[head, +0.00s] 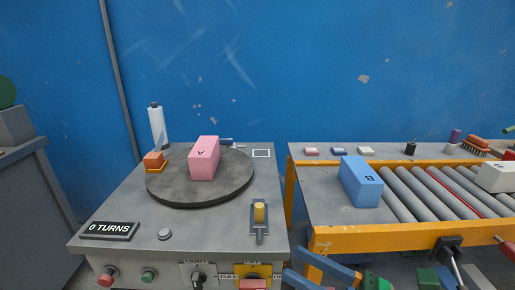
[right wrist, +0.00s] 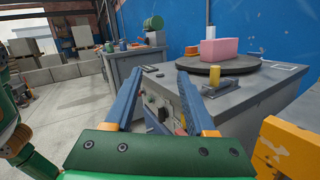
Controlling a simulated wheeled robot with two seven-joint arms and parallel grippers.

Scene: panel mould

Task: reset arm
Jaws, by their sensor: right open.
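My right gripper (head: 293,264) shows as blue fingers at the bottom of the head view, in front of the gap between the two stations. In the right wrist view my right gripper (right wrist: 157,76) has its fingers spread with nothing between them. It is apart from the lever with the yellow knob (head: 259,213), which stands upright on the grey control bench (head: 205,225). The knob (right wrist: 215,78) also shows just right of the fingers in the wrist view. My left gripper is not in view.
An orange piece (head: 154,161) and a white bottle (head: 157,126) are at the turntable's left. A counter (head: 109,230) reads 0 TURNS. A blue wall stands behind.

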